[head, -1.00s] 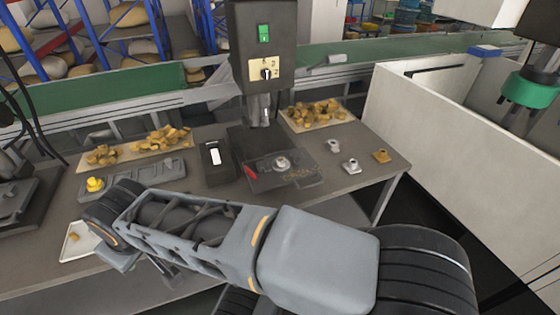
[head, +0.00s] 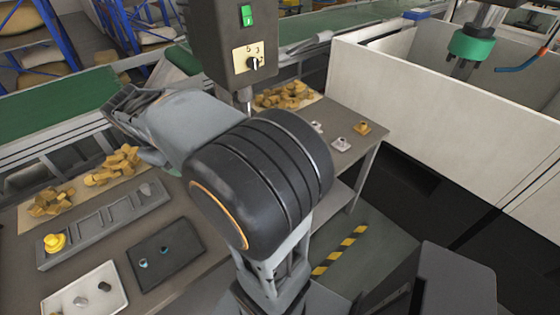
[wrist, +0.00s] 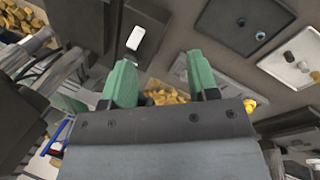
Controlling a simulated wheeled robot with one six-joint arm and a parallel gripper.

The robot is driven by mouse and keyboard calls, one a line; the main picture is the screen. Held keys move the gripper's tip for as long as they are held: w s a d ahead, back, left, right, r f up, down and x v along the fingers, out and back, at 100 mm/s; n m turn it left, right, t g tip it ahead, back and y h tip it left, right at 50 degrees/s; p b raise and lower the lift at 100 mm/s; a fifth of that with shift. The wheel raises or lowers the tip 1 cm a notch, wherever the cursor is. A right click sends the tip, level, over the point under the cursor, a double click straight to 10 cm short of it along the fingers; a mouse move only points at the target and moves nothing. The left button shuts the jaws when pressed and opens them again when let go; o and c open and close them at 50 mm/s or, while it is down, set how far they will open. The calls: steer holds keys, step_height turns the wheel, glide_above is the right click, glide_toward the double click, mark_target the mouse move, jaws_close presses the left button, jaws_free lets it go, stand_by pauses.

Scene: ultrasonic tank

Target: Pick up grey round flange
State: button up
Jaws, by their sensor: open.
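Two small grey flanges, one (head: 316,127) and one (head: 341,144), stand near the right edge of the table in the head view, partly beside my arm. They are too small to tell which is round. A gold flange (head: 362,128) sits to their right. In the wrist view my gripper (wrist: 162,80) shows two green fingers, apart, with nothing held between them. Brass-coloured pieces show beyond the fingers. No grey flange is clear near the fingertips. My arm hides the machine's bed in the head view.
A drill-like machine (head: 228,35) stands behind my arm. A grey rack (head: 108,222) with a yellow part (head: 55,242), a dark tray (head: 185,262) and a white tray (head: 58,303) lie at left. A white-walled enclosure (head: 420,110) borders the table's right.

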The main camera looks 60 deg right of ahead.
steer(key=w+d+f+n+g+h+b, duration=0.1)
steer(key=w+d+f+g, duration=0.3)
steer(key=d, duration=0.6)
steer(key=w+d+f+n+g+h+b, duration=0.15)
steer(key=d+f+g, duration=0.35)
steer(key=d, duration=0.5)
steer(key=s+d+f+g, duration=0.1)
steer(key=s+d+f, duration=0.1)
steer(key=d+f, duration=0.1)
steer(key=s+d+f+g+p, duration=0.1)
steer(key=s+d+f, duration=0.1)
steer(key=d+f, duration=0.1)
steer(key=s+d+f+g, duration=0.1)
steer(key=s+d+f, duration=0.2)
steer(key=d+f, duration=0.1)
steer(key=shift+d+f, duration=0.1)
steer(key=shift+f, duration=0.15)
steer(key=shift+p+x, duration=1.3)
steer(key=shift+x, duration=1.05)
steer(key=shift+s+d+f, duration=0.4)
steer(key=shift+s, duration=0.1)
steer(key=c, duration=0.8)
steer(key=shift+r, duration=0.1)
